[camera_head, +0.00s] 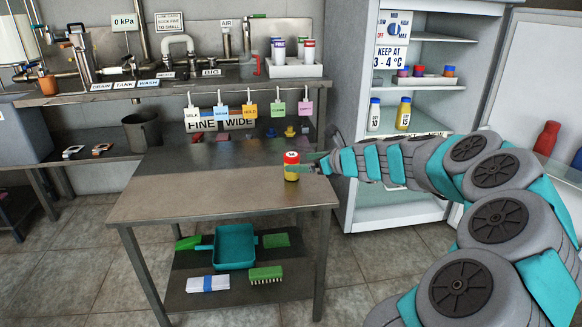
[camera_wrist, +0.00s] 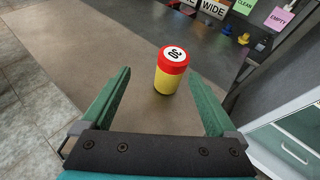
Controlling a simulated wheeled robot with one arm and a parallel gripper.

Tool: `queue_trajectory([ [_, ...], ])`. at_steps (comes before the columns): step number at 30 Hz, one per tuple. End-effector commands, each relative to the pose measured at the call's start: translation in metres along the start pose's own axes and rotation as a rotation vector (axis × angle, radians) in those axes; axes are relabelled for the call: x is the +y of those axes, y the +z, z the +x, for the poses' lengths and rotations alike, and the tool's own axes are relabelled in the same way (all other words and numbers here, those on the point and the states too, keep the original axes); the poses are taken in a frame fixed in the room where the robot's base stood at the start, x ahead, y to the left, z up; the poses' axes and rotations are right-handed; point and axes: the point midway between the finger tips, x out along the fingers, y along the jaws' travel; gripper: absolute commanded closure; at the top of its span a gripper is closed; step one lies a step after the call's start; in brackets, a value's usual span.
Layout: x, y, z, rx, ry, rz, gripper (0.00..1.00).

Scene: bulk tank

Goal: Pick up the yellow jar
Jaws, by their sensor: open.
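A yellow jar (camera_head: 291,170) with a red lid and a white label on top stands upright on the near worktable (camera_head: 190,195), close to its right side. In the wrist view the yellow jar (camera_wrist: 167,80) stands ahead of my gripper (camera_wrist: 165,90), between the lines of its two green fingers and a little beyond or level with their tips. The fingers are spread apart with nothing between them near the palm. In the head view my gripper (camera_head: 312,168) reaches in from the right, beside the jar; I cannot tell whether a finger touches it.
Hanging colour tags (camera_head: 250,110) and a FINE/WIDE sign (camera_head: 214,121) are behind the table. An open fridge (camera_head: 400,100) with another yellow bottle (camera_head: 403,114) stands at right. A teal dustpan (camera_head: 234,246) lies on the lower shelf. The tabletop left of the jar is clear.

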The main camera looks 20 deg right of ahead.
Motion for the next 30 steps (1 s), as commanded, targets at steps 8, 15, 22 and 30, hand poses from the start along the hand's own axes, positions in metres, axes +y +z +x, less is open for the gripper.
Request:
queue_trajectory([
  [8,-0.018,-0.006,0.014,-0.008,-0.031,0.071,0.06],
  [15,-0.017,-0.003,0.034,-0.008,-0.031,0.067,0.06],
  [22,-0.018,0.0,0.065,-0.006,-0.031,0.067,0.06],
  [30,-0.018,0.001,0.076,-0.007,-0.031,0.066,0.06],
])
